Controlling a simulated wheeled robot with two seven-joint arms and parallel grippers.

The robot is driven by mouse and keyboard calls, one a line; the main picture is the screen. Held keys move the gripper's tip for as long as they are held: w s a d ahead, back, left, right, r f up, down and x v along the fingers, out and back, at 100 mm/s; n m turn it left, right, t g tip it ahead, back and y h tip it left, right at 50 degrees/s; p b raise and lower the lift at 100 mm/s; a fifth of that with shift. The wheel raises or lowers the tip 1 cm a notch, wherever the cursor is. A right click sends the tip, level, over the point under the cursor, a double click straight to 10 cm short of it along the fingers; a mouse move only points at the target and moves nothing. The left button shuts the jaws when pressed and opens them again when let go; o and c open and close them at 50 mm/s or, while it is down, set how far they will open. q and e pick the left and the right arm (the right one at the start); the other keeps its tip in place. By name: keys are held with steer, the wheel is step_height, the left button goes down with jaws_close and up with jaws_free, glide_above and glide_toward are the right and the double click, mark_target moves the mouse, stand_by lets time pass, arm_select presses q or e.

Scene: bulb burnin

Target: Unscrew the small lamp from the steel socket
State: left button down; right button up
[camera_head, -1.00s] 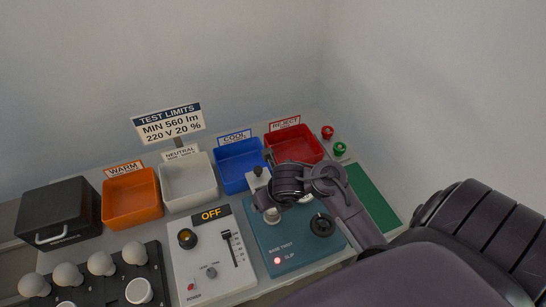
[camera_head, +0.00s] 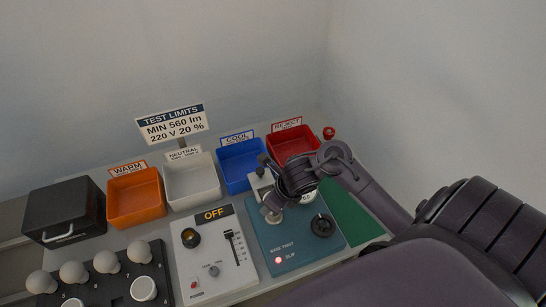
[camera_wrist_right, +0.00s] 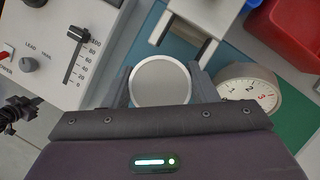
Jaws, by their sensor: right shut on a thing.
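My right gripper (camera_wrist_right: 160,85) is shut on a round, grey-faced piece with a bright rim, which I take to be the small lamp (camera_wrist_right: 161,81). One finger is on either side of it in the right wrist view. In the head view my right gripper (camera_head: 272,212) points down over the left part of a teal panel (camera_head: 285,240) marked "BASE TWIST" and "SLIP". A red light glows by "SLIP". The steel socket cannot be made out, and I cannot tell whether the lamp is still seated.
A numbered dial (camera_wrist_right: 250,92) and a black knob (camera_head: 322,225) are close by on the panel. A grey control box (camera_head: 215,255) marked "OFF" stands left. Orange (camera_head: 135,197), white (camera_head: 191,180), blue (camera_head: 241,165) and red (camera_head: 294,146) bins line the back. Bulbs stand in a black rack (camera_head: 120,285).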

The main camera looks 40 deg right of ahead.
steer(key=n+b, duration=0.1)
steer(key=n, duration=0.1)
steer(key=n+y+b, duration=0.1)
steer(key=n+b, duration=0.1)
steer(key=n+g+b, duration=0.1)
steer(key=n, duration=0.1)
steer(key=shift+d+f+y+b, duration=0.15)
steer(key=shift+f+y+b, duration=0.15)
steer(key=shift+y+b, duration=0.1)
steer(key=n, duration=0.1)
steer(key=n+g+b, duration=0.1)
steer(key=n, duration=0.1)
steer(key=shift+r+n+y, duration=0.2)
steer(key=shift+n+y, duration=0.1)
steer(key=shift+n+g, duration=0.4)
steer(key=shift+n, duration=0.2)
steer(key=shift+r+n+g, duration=0.25)
steer(key=shift+n+g, duration=0.25)
steer(key=shift+n, duration=0.7)
steer(key=n+p, duration=0.1)
steer(key=n+g, duration=0.1)
steer(key=n, duration=0.1)
steer(key=shift+s+a+r+p, duration=0.1)
steer(key=shift+a+p, duration=0.1)
steer(key=shift+p, duration=0.2)
steer(key=shift+n, duration=0.4)
steer(key=shift+s+f+n+g, duration=0.1)
steer(key=shift+f+n+g, duration=0.15)
steer(key=shift+n+g, duration=0.05)
